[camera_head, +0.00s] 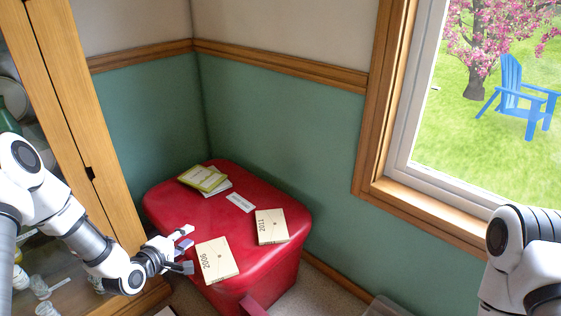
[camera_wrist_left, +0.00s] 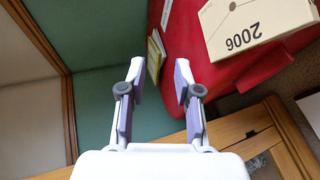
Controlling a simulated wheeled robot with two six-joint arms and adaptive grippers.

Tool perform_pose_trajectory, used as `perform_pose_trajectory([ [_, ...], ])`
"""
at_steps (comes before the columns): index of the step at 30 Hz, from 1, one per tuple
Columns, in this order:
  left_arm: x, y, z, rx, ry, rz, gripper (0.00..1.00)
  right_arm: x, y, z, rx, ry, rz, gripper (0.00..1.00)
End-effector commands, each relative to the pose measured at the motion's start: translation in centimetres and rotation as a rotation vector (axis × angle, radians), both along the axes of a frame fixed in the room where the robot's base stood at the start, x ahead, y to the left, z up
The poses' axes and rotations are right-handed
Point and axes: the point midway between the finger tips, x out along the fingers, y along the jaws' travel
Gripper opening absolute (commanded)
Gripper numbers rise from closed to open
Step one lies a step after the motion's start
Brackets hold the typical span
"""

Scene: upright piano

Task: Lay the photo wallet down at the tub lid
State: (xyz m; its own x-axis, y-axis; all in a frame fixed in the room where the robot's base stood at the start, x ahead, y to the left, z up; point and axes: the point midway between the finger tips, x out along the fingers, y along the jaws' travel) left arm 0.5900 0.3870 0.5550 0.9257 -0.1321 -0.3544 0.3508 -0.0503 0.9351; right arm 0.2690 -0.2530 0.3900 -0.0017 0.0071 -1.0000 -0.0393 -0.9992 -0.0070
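The red tub lid (camera_head: 180,216) has rounded corners and fills the middle of the head view. A flat yellow-green item (camera_head: 203,177), perhaps the photo wallet, lies over a white one at its back left. They show edge-on in the left wrist view (camera_wrist_left: 155,52). Two cream box-like items marked 2006 (camera_head: 217,260) and 2011 (camera_head: 271,227) lie nearer the front; I cannot tell whether either is a wallet. My left gripper (camera_head: 183,250) is open and empty at the lid's left edge, beside the 2006 item. My right gripper is out of frame.
A white label (camera_head: 240,203) sits mid-lid. A wooden-framed glass cabinet (camera_head: 85,130) stands close on the left. Green walls meet behind the tub, and a window (camera_head: 480,110) is at right. The lid's left-centre is bare.

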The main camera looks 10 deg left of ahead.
Motion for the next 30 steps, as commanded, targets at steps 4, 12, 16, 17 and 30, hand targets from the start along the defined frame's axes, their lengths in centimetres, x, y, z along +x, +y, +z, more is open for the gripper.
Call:
perform_pose_trajectory([
  [4,-0.8,-2.5,-2.5,0.028,0.059,-0.063,0.33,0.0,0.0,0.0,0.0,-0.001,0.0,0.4],
  [12,-12.8,-13.5,-13.3,0.262,0.48,-0.359,0.33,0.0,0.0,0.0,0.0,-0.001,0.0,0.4],
  [16,-21.4,-15.3,-16.5,0.506,0.689,-0.59,0.33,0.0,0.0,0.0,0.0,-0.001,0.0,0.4],
  [17,-23.2,-15.4,-16.8,0.563,0.729,-0.65,0.33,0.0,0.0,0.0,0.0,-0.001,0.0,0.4],
  [30,-32.2,-13.3,-10.5,0.96,0.87,-1.213,0.33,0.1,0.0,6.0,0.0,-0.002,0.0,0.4],
])
